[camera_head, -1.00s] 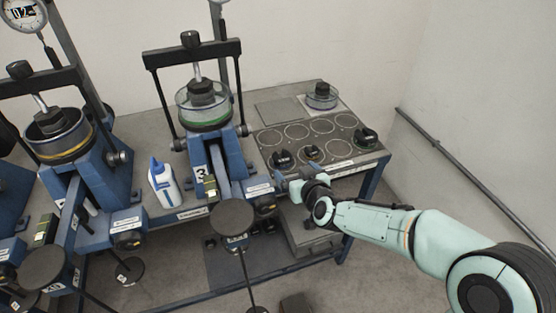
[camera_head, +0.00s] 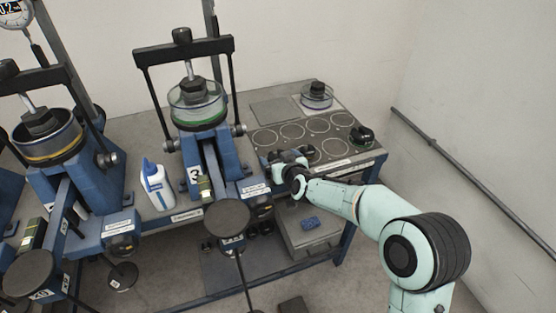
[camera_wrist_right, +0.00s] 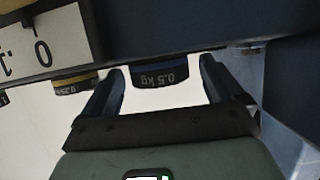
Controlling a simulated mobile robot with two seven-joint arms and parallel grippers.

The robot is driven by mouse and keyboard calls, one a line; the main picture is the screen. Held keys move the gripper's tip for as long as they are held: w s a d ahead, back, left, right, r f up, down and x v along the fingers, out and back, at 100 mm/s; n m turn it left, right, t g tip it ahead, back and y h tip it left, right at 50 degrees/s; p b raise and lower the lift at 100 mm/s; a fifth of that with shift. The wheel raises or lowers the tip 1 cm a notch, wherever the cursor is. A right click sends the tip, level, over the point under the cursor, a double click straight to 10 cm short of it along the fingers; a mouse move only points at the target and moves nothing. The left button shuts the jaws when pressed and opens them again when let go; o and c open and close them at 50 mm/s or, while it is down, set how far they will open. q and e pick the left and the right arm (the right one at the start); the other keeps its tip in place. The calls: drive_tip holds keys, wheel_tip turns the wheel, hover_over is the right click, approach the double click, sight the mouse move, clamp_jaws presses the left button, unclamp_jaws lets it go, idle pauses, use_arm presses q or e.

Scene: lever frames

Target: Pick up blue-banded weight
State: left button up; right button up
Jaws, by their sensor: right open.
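My right gripper (camera_head: 283,160) is over the front left part of the weight tray (camera_head: 262,138) in the head view. In the right wrist view its two fingers (camera_wrist_right: 162,66) are open, one on each side of a dark weight with a bluish band marked 0.5 kg (camera_wrist_right: 160,76). The weight sits between the fingertips; contact cannot be told. In the head view the gripper hides this weight. My left gripper is in neither view.
A yellow-banded weight (camera_wrist_right: 75,84) is beside the left finger, and in the head view a dark weight (camera_head: 362,135) stands farther right on the tray. A loaded dish (camera_head: 317,95) is behind. Lever frame 3 (camera_head: 200,150) and a white bottle (camera_head: 157,185) are left.

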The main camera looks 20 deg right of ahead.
drive_tip(key=c, duration=1.3)
drive_tip(key=shift+r, duration=0.1)
drive_tip(key=shift+r, duration=0.1)
use_arm(q)
drive_tip(key=w+r+p, duration=0.3)
drive_tip(key=r+p, duration=1.2)
drive_tip(key=shift+r, duration=0.15)
use_arm(e)
wheel_tip(320, 180, up, 23)
